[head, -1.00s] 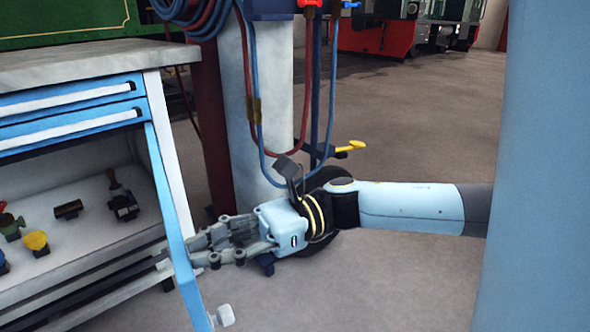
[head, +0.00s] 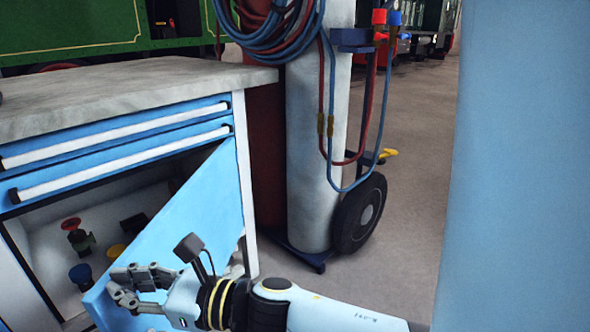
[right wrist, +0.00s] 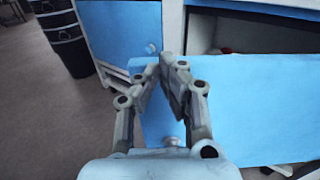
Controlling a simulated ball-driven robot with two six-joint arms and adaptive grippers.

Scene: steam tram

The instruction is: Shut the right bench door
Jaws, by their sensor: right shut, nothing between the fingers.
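The right bench door (head: 190,215) is a blue panel hinged at the bench's right post, standing partly open. Its outer face shows in the head view, and a dark gap remains between it and the cupboard. My right gripper (head: 128,284) is on the outer side, by the door's free edge, its fingers overlapping the panel; I cannot tell whether they touch it. In the right wrist view the gripper (right wrist: 168,62) is shut and empty, its tips near the free edge of the door (right wrist: 260,112). A pale knob (right wrist: 173,141) shows between the fingers. My left gripper is out of view.
The bench (head: 110,95) has a grey top and two blue drawers, both shut. Small items, including a red-handled one (head: 76,234), stand inside the cupboard. A gas-cylinder trolley (head: 318,150) with hoses stands right of the bench. A blue left door (right wrist: 118,35) shows in the wrist view.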

